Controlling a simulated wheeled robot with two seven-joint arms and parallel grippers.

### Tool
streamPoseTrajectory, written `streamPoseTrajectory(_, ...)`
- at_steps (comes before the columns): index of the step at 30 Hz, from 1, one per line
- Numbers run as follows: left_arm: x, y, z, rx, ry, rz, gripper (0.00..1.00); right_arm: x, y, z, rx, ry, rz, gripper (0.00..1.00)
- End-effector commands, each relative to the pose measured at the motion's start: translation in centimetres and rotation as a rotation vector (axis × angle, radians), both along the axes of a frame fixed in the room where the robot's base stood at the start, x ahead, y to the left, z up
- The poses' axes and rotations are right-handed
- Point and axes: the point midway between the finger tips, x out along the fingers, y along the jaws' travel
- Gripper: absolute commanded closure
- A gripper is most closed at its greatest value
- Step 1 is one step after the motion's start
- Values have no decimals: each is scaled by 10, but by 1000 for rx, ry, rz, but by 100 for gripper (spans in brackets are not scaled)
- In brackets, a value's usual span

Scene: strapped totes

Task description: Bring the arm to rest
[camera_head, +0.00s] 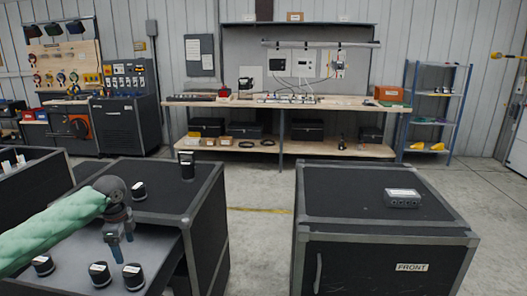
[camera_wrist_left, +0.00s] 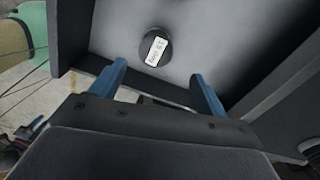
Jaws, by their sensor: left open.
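My left arm comes in from the left in a green sleeve. Its gripper (camera_head: 118,238) hangs fingers down over the grey surface (camera_head: 75,248) in the left black case (camera_head: 207,215). The two blue fingers are apart with nothing between them, as the left wrist view (camera_wrist_left: 159,72) also shows. A black round piece with a white label (camera_wrist_left: 155,46) lies beyond the fingertips there, apart from them. In the head view, labelled black pieces stand on the grey surface: one at left (camera_head: 43,266), one at middle (camera_head: 100,275) and one at right (camera_head: 133,278). My right gripper is not in view.
Two more black pieces stand on the left case's top, one near (camera_head: 139,192) and one farther (camera_head: 187,168). A right case marked FRONT (camera_head: 388,252) carries a grey box (camera_head: 402,198). Open floor (camera_head: 258,232) lies between the cases. A workbench (camera_head: 355,104) stands behind.

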Motion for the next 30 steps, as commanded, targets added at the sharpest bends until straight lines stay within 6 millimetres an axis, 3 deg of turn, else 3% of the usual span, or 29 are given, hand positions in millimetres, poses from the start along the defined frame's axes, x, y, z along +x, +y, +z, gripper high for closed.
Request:
streamPoseTrajectory(5, 10, 8, 7, 83, -107, 188, 25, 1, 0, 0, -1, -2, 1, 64)
streamPoseTrajectory(11, 24, 5, 46, 152, -323, 363, 25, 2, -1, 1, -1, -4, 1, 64)
streamPoseTrajectory(15, 35, -21, 80, 138, -494, 451, 25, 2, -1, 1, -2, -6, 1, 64)
streamPoseTrajectory(19, 37, -54, 94, 94, -622, 515, 25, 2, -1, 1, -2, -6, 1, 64)
streamPoseTrajectory(25, 25, -107, 90, -5, -749, 594, 25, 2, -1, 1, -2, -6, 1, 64)
streamPoseTrajectory(30, 2, -149, 70, -103, -804, 666, 25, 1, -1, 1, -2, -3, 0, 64)
